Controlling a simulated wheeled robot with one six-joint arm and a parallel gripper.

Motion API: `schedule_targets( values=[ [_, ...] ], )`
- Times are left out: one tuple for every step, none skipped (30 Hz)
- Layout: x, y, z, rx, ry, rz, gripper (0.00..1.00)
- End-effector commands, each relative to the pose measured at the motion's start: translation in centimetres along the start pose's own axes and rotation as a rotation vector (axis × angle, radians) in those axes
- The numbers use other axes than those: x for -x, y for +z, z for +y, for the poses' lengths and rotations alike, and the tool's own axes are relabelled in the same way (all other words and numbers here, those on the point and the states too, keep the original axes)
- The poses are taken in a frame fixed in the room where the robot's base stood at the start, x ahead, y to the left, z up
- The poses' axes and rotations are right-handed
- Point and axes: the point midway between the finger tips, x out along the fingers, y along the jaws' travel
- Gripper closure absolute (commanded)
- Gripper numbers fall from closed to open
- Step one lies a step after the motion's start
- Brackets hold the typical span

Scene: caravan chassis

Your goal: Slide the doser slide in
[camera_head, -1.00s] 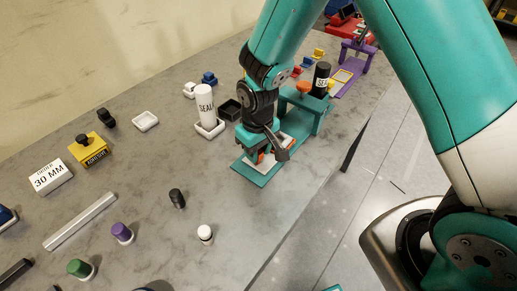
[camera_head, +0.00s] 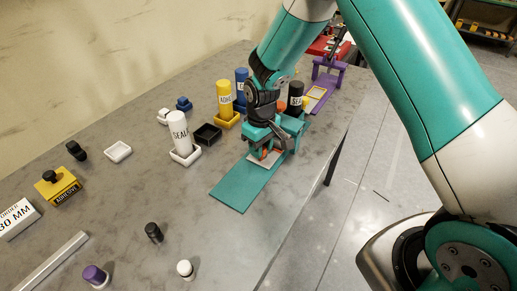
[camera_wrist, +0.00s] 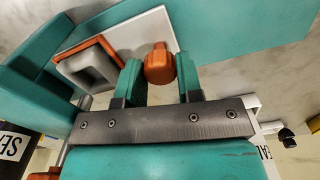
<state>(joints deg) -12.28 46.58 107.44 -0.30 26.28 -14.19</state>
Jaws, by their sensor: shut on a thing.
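The doser slide is a white plate (camera_wrist: 142,30) with an orange knob (camera_wrist: 160,63) and an orange-rimmed grey pocket (camera_wrist: 90,62). It lies on the teal doser base (camera_head: 237,188), close to the teal stand (camera_head: 299,128); in the wrist view the stand (camera_wrist: 35,85) is at the left, beside the pocket. My gripper (camera_wrist: 160,68) is shut on the orange knob, one finger on each side. In the head view my gripper (camera_head: 263,151) hides most of the slide; the front of the base is bare. A black bottle (camera_head: 295,92) stands upright at the stand.
A white SEAL bottle (camera_head: 178,130) in a white tray, an empty black tray (camera_head: 208,134) and a yellow bottle (camera_head: 224,97) stand left of the doser. A purple stand (camera_head: 327,78) is behind it. The table right of the base is clear up to its edge.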

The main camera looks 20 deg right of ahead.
Motion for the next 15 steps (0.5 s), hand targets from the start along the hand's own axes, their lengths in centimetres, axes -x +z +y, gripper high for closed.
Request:
schedule_targets(
  values=[
    [0.16,-0.15,0.55,-0.010,0.011,0.007,1.00],
    [0.17,-0.15,0.58,-0.011,0.012,0.007,1.00],
    [0.18,-0.15,0.61,-0.011,0.012,0.008,0.62],
    [0.18,-0.15,0.62,-0.012,0.012,0.008,0.55],
    [0.18,-0.15,0.60,-0.011,0.012,0.008,0.48],
    [0.18,-0.16,0.55,-0.011,0.011,0.008,0.41],
    [0.17,-0.17,0.48,-0.009,0.011,0.007,0.41],
    [0.16,-0.17,0.44,-0.008,0.010,0.007,0.41],
    [0.14,-0.16,0.41,-0.008,0.009,0.006,0.41],
    [0.14,-0.15,0.39,-0.007,0.009,0.006,0.41],
    [0.13,-0.14,0.37,-0.007,0.009,0.006,0.41],
    [0.12,-0.13,0.35,-0.007,0.008,0.005,0.41],
    [0.11,-0.14,0.30,-0.006,0.008,0.005,0.41],
    [0.14,-0.17,0.25,-0.005,0.008,0.005,0.41],
    [0.23,-0.19,0.21,-0.005,0.008,0.006,0.41]
  ],
)
